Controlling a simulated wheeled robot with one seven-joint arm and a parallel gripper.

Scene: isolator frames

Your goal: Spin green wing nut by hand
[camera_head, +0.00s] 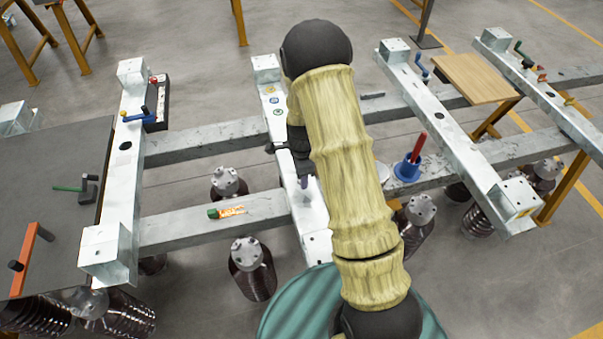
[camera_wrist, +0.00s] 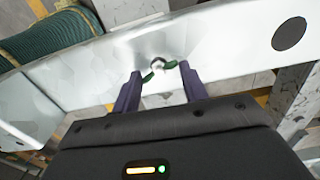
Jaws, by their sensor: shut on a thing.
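The green wing nut (camera_wrist: 159,67) shows in the wrist view on a pale stud, against the galvanized steel beam (camera_wrist: 222,40). Its two wings spread left and right. My gripper (camera_wrist: 159,72) has its purple fingers on either side of it, shut on the wing nut. In the head view my gripper (camera_head: 304,182) is over the middle cross beam (camera_head: 313,215). The wing nut cannot be made out there.
Several coloured round pieces (camera_head: 273,100) sit on the same beam, farther back. A green-and-orange marker-like item (camera_head: 228,211) lies on the front rail to the left. A blue cup (camera_head: 408,168) with a red-handled tool stands to the right. Insulators (camera_head: 252,268) stand below.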

